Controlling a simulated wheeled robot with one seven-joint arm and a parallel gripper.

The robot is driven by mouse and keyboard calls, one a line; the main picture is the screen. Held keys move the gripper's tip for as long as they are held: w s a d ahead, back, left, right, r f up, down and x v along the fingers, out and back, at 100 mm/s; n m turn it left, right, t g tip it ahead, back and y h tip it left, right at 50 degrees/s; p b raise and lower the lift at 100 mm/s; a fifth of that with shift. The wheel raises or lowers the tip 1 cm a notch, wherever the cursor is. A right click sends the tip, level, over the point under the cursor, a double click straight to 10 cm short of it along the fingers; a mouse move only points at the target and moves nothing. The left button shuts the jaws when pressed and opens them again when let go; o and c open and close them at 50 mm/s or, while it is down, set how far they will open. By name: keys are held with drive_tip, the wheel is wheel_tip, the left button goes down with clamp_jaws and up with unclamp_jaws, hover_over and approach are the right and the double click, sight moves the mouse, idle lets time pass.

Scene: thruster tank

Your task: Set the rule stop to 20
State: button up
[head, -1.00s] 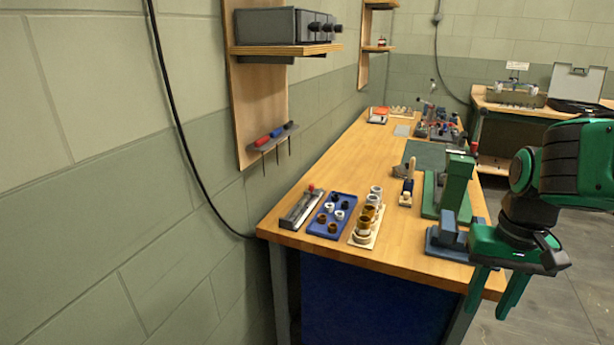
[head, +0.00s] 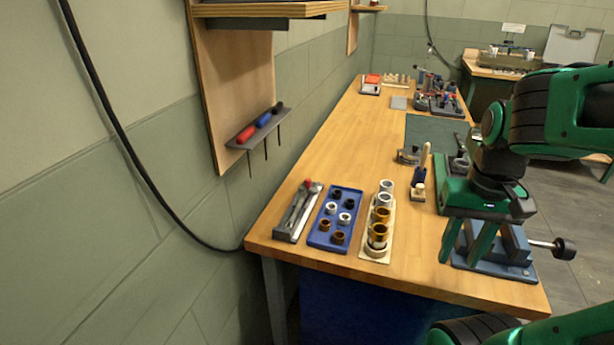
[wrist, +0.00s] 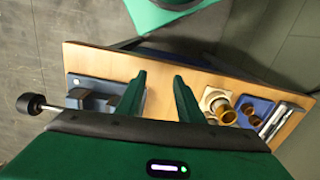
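A long grey metal rule fixture (head: 297,212) with a red knob (head: 308,183) at its far end lies at the bench's left end; I take it to be the rule with its stop. Its scale marks and stop reading are too small to read. In the wrist view the fixture (wrist: 284,121) shows at the far right. My gripper (head: 462,258) points down near the bench's right front, in front of the blue vise and well right of the rule. In the wrist view my gripper (wrist: 159,75) is open, with nothing between its fingers.
A blue tray (head: 322,236) of small rings and a pale stand (head: 373,252) of brass and steel bushings stand right of the rule. The blue vise (head: 497,264) has a handle sticking out right. A tool rack (head: 258,127) hangs on the left wall. Bare wood lies behind the trays.

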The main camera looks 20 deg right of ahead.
drive_tip(key=n+t+y, duration=0.1)
drive_tip(key=n+t, duration=0.3)
drive_tip(key=n, duration=0.6)
approach(308, 180)
drive_tip(key=shift+m, duration=0.3)
drive_tip(key=x, duration=0.8)
drive_tip(key=shift+f, duration=0.2)
